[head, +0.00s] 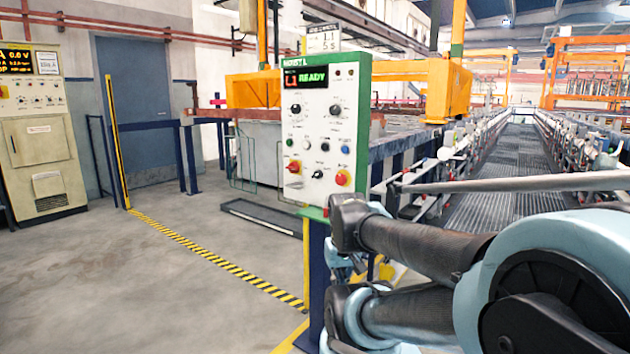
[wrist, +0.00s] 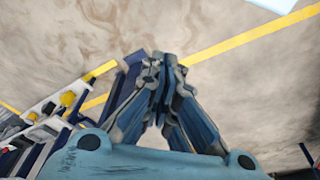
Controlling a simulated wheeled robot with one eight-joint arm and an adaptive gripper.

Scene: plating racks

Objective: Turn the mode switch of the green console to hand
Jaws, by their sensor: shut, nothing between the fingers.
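The green console (head: 364,120) stands on a blue post near the middle of the head view.
My arm crosses the right of the head view, just below and right of the console. A beige cabinet (head: 38,140) stands far left. A grated walkway (head: 500,165) runs back between rails. A yellow-black floor stripe (head: 205,252) crosses open floor left of the console.

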